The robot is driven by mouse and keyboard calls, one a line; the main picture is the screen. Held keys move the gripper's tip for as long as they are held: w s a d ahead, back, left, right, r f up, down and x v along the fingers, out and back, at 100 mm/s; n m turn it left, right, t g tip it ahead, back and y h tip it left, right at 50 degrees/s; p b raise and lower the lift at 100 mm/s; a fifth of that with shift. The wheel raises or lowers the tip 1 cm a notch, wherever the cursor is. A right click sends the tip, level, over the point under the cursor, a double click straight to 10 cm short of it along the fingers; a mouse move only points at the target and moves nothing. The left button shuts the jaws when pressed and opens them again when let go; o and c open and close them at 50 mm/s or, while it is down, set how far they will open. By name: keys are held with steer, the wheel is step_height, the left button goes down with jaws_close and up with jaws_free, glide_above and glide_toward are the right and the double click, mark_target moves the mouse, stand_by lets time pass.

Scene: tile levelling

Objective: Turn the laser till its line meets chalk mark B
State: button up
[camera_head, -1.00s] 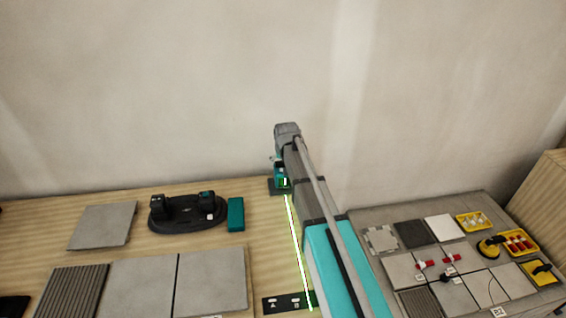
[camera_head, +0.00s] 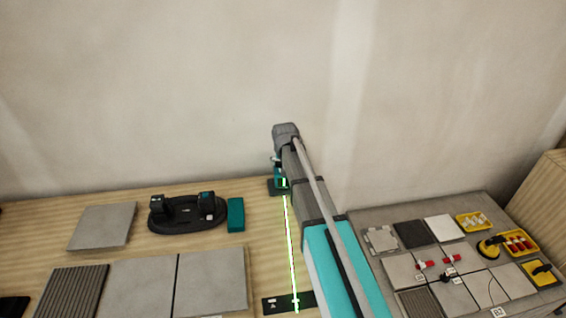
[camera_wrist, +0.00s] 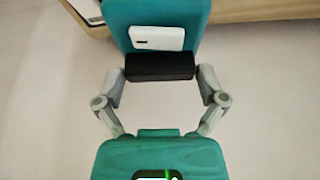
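The laser (camera_head: 277,169) is a small teal unit on a dark base at the back of the wooden bench, partly hidden by my arm. In the wrist view it is a teal body with a white panel (camera_wrist: 157,38) and a black part. My gripper (camera_wrist: 160,70) has its fingertips against both ends of the black part, shut on the laser. The green line (camera_head: 291,245) runs forward from it to a dark strip (camera_head: 280,307) with chalk marks. Mark A (camera_head: 272,302) is left of the line. The line crosses mark B (camera_head: 295,301), covering much of it.
Tiles (camera_head: 212,280), a black suction lifter (camera_head: 188,213) and a teal block (camera_head: 236,214) lie left of the line. A right-hand table (camera_head: 350,222) holds tile samples, yellow trays (camera_head: 474,221) and red-handled tools. The wall stands close behind the laser.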

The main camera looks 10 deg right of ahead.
steer(key=shift+n, duration=0.4)
stand_by(0.3)
steer(key=shift+r+p, duration=0.35)
steer(key=p+v, duration=1.2)
steer(key=v, duration=0.1)
steer(key=shift+s, duration=0.15)
steer(key=shift+d, duration=0.1)
stand_by(0.3)
steer(key=s+d+f+g, duration=0.1)
steer(key=s+g, duration=0.3)
steer(key=s, duration=2.1)
steer(key=shift+s+d+f, duration=0.15)
steer(key=shift+s+d, duration=0.25)
steer(key=shift+d, duration=0.3)
